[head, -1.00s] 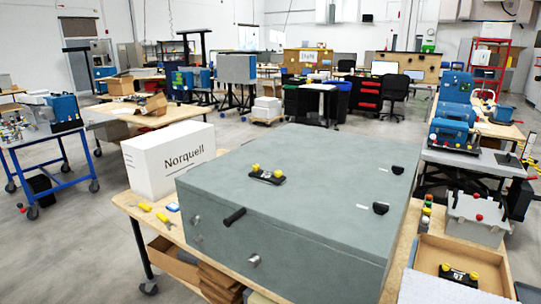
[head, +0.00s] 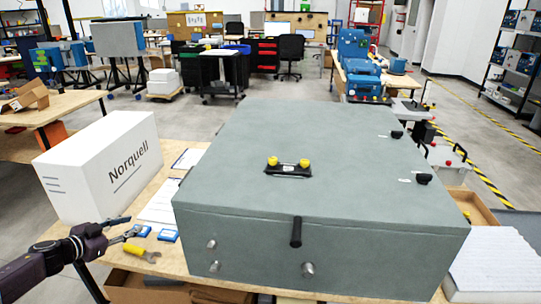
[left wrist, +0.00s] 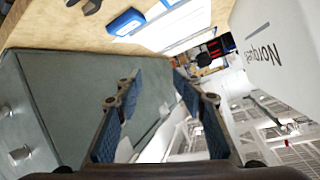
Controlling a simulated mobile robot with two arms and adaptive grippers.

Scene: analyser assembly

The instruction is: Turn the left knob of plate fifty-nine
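A black plate (head: 288,171) with two yellow knobs lies on top of the big grey box (head: 340,130). Its left knob (head: 272,161) and right knob (head: 304,163) both stand up from it; its number is too small to read. My left gripper (head: 134,226) is at the lower left, beside the box's left front corner and well away from the plate. In the left wrist view my left gripper (left wrist: 162,90) is open with nothing between its fingers, and the grey box (left wrist: 75,100) shows beside it. My right gripper is not in view.
A white Norquell box (head: 100,168) stands left of the grey box on the wooden table (head: 190,262). A yellow-handled tool (head: 143,253) and blue-and-white items lie near my gripper. A black handle (head: 296,232) sticks out at the grey box's front. The top around the plate is mostly clear.

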